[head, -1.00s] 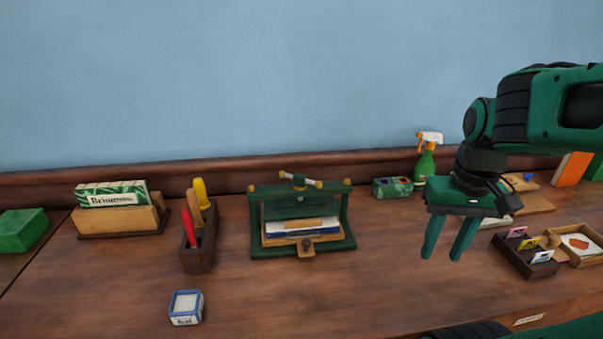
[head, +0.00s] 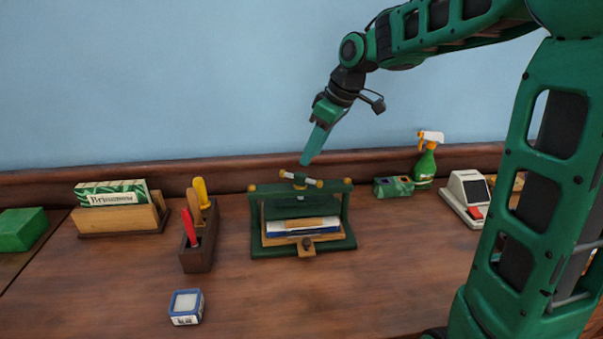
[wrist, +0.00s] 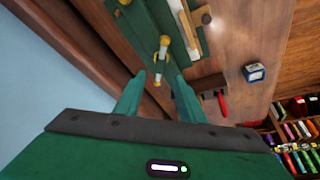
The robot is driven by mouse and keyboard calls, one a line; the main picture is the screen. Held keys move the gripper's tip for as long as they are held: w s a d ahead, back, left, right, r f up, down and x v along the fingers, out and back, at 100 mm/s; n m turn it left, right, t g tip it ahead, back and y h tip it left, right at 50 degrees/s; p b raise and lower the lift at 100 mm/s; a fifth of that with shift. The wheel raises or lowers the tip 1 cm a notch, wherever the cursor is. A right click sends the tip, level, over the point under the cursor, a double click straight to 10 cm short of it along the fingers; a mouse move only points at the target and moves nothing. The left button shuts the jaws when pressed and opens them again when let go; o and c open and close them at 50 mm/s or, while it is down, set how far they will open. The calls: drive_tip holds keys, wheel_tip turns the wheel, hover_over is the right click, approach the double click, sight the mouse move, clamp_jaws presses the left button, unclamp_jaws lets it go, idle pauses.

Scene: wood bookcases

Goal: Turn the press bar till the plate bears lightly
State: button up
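The green book press (head: 345,215) stands on the wooden counter, with blue and white books (head: 290,228) lying inside it. Its press bar (head: 300,180), pale with yellow ends, sits on top of the frame. In the wrist view the press bar (wrist: 162,60) lies just beyond my fingertips. My gripper (head: 307,160) is above the bar, tilted down to the left.
A tool holder (head: 198,250) with several handles stands left of the press. A small blue box (head: 186,308) sits in front. Right of the press are a green box (head: 393,187), a spray bottle (head: 426,163) and a white device (head: 466,197). The counter before the press is clear.

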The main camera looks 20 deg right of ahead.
sight(302, 174)
drive_tip(key=x, duration=0.7)
drive_tip(key=shift+f, duration=0.4)
clamp_jaws()
